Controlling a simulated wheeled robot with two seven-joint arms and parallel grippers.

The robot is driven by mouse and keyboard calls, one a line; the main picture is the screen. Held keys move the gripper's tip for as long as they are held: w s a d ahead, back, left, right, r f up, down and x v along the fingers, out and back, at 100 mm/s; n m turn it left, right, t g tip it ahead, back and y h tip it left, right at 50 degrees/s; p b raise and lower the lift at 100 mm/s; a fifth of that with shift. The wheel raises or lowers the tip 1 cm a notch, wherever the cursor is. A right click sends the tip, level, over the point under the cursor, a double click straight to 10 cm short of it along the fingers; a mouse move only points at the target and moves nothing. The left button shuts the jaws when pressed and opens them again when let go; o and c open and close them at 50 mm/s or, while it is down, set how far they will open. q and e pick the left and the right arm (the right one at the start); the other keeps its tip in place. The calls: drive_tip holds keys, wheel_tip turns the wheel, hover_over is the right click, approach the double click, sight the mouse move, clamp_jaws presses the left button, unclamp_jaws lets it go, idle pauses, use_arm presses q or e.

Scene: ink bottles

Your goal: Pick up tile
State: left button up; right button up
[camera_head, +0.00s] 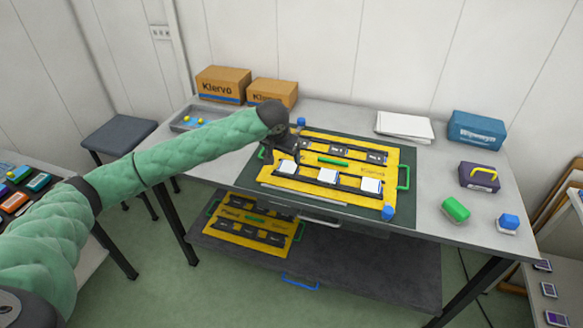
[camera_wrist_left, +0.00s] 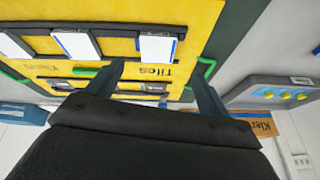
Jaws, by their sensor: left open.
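A yellow board (camera_head: 345,197) lies on a dark mat on the table. Its front row holds white tiles: a left one (camera_head: 288,167), a middle one (camera_head: 327,175) and a right one (camera_head: 371,185). Its back row holds dark pieces (camera_head: 377,156). My left gripper (camera_head: 283,153) is open and empty above the left end of the board, close to the left tile. In the left wrist view its fingers (camera_wrist_left: 158,76) are spread and apart from the white tile (camera_wrist_left: 157,48). Whether the fingertips are level with the tile is hard to tell. My right gripper is not in view.
A grey tray (camera_head: 190,118) with yellow items and cardboard boxes (camera_head: 222,84) stand at the back left. White sheets (camera_head: 404,126), a blue case (camera_head: 476,130), a purple box (camera_head: 478,176) and a green object (camera_head: 455,209) are on the right. A second yellow board (camera_head: 250,229) lies on the lower shelf.

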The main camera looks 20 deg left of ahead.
sight(287, 167)
use_arm(q)
drive_tip(key=shift+s+d+n, duration=0.15)
drive_tip(key=shift+n, duration=0.75)
drive_tip(key=shift+p+x, duration=0.4)
drive_tip(key=shift+x, duration=0.85)
drive_tip(key=p+x, duration=0.2)
drive_tip(key=x, duration=0.2)
drive_tip(key=shift+f, duration=0.15)
drive_tip(key=shift+w+f, duration=0.3)
drive_tip(key=shift+f, duration=0.15)
drive_tip(key=c, duration=1.1)
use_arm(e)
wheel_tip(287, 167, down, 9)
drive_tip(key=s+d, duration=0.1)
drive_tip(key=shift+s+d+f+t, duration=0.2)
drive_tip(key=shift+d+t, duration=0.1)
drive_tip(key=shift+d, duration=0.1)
use_arm(q)
drive_tip(key=shift+r, duration=0.1)
